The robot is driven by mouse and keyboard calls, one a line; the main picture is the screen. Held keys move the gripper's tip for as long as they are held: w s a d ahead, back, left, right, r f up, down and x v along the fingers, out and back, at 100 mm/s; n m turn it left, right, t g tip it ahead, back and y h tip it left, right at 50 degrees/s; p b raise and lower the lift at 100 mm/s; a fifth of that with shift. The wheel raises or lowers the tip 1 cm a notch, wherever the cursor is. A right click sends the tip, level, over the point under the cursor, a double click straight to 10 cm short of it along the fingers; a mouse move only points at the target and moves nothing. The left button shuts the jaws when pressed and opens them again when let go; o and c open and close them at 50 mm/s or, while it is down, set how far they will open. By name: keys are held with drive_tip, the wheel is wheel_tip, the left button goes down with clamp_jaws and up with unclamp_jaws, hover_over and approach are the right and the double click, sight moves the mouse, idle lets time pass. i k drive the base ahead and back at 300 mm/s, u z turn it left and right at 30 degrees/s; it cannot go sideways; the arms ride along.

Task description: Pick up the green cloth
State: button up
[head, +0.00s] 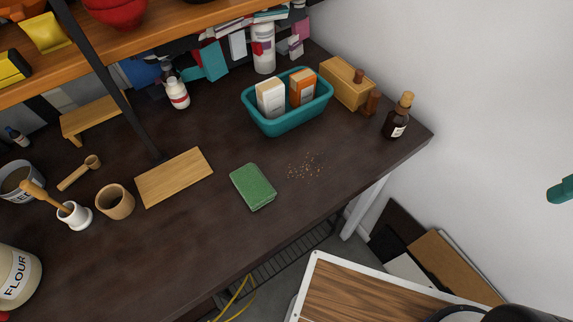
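The green cloth (253,187) lies folded into a thick rectangular pad on the dark brown counter (210,235), right of the wooden cutting board. It lies flat, and nothing touches it. A patch of tan crumbs (306,167) is scattered just right of it. My gripper does not show in the head view. A dark rounded shape sits at the bottom right corner and a teal piece at the right edge; I cannot tell what either is.
A teal basket (287,122) with boxes stands behind the cloth. A cutting board (174,177) and wooden cup (115,202) are to its left. A brown bottle (397,118) is near the right end. A dark post (110,85) rises at the back left. The counter's front is clear.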

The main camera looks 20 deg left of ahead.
sight(254, 188)
drive_tip(key=z, duration=0.6)
drive_tip(key=k, duration=0.3)
drive_tip(key=u, duration=1.85)
